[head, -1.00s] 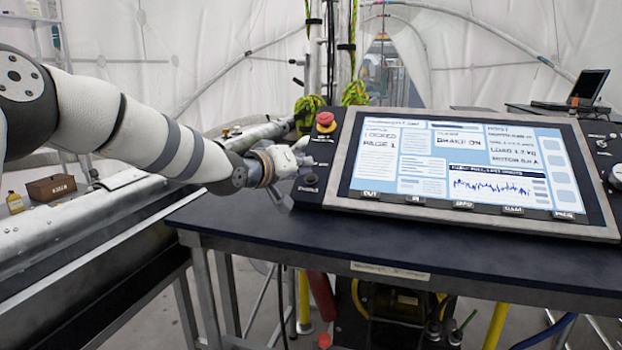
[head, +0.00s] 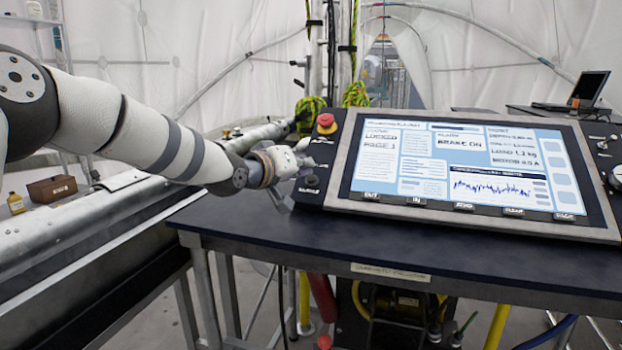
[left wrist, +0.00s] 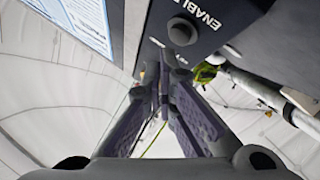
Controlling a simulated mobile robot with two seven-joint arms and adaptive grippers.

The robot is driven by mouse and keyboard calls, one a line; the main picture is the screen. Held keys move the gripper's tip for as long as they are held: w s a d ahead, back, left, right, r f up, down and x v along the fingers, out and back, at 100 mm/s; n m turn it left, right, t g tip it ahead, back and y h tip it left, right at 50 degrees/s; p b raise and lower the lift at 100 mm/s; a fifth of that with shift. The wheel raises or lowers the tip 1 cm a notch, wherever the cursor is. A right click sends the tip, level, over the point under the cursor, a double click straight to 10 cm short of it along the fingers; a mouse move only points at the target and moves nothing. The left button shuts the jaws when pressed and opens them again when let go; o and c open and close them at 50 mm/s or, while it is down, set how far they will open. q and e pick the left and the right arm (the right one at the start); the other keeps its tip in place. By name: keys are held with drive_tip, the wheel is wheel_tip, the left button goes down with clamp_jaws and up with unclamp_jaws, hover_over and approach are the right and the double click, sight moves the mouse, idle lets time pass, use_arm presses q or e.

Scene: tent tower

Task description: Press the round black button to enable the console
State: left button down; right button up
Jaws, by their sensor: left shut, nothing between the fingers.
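The round black button (head: 311,181) sits at the lower left of the console (head: 338,200), above a white label. The left wrist view shows the button (left wrist: 181,30) beside the lettering "ENABLE". My left gripper (left wrist: 164,82) is shut and empty, its fingertips just short of the button in that picture. I cannot tell whether they touch it. The console's screen (head: 420,165) reads "LOCKED", "PAGE 1" and "BRAKE ON". My right gripper is not in view.
A red mushroom button (head: 326,123) stands above the black button on the same left panel. The dark table (head: 300,224) has clear room in front of the console. A laptop (head: 588,90) is at the back right. A metal rail (head: 90,235) runs along the left.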

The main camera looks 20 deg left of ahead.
use_arm(q)
drive_tip(key=shift+f, duration=0.1)
drive_tip(key=shift+w+f, duration=0.25)
drive_tip(key=shift+w+f+b, duration=0.2)
drive_tip(key=shift+f+b, duration=0.1)
drive_tip(key=shift+f, duration=0.05)
idle(0.7)
drive_tip(key=shift+r, duration=0.15)
drive_tip(key=shift+s+r+p, duration=0.45)
drive_tip(key=shift+r, duration=0.25)
drive_tip(key=shift+f, duration=0.15)
